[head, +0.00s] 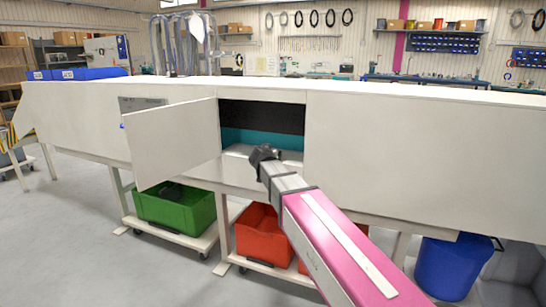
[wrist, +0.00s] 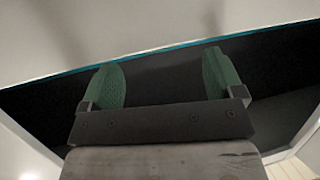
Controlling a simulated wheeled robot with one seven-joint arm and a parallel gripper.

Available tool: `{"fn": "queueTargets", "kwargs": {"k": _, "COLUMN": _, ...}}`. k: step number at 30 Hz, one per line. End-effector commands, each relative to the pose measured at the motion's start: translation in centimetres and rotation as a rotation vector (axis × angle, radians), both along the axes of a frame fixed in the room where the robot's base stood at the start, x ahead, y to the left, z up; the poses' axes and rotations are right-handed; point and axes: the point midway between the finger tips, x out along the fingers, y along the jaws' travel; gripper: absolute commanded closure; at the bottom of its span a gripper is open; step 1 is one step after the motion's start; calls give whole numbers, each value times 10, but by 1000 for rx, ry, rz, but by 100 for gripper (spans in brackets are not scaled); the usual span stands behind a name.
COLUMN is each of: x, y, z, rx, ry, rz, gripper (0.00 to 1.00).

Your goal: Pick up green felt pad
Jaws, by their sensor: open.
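I cannot make out a separate green felt pad in either view. In the head view, my gripper (head: 262,153) is at the mouth of an open compartment (head: 262,108) in the white bench. The compartment is black in its upper part, with a teal band (head: 250,138) below and a pale floor. In the wrist view, my gripper (wrist: 162,62) has two green ribbed fingers spread wide apart with nothing between them. Behind them is a dark surface (wrist: 165,85) with a thin teal edge, and a pale surface lies beyond it.
A white door (head: 172,145) stands swung open left of the compartment. Closed white panels (head: 400,150) lie to the right. Below stand a green bin (head: 175,208), a red bin (head: 258,235) and a blue bin (head: 453,265). Grey floor is clear at the left front.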

Motion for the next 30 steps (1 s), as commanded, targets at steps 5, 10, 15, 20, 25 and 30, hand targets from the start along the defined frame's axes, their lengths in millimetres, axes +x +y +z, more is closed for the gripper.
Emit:
{"fn": "queueTargets", "kwargs": {"k": 5, "x": 22, "y": -4, "z": -5, "rx": 0, "ry": 1, "rz": -2, "gripper": 13}}
{"fn": "queueTargets", "kwargs": {"k": 10, "x": 43, "y": -7, "z": -11, "rx": -1, "ry": 2, "rz": 0, "gripper": 13}}
{"fn": "queueTargets", "kwargs": {"k": 15, "x": 46, "y": -9, "z": -13, "rx": -1, "ry": 1, "rz": 1, "gripper": 13}}
{"fn": "queueTargets", "kwargs": {"k": 20, "x": 46, "y": -9, "z": -13, "rx": -1, "ry": 1, "rz": 1, "gripper": 30}}
{"fn": "queueTargets", "kwargs": {"k": 25, "x": 46, "y": -9, "z": -13, "rx": 0, "ry": 2, "rz": 1, "gripper": 76}}
{"fn": "queueTargets", "kwargs": {"k": 30, "x": 46, "y": -9, "z": -12, "rx": -1, "ry": 1, "rz": 0, "gripper": 76}}
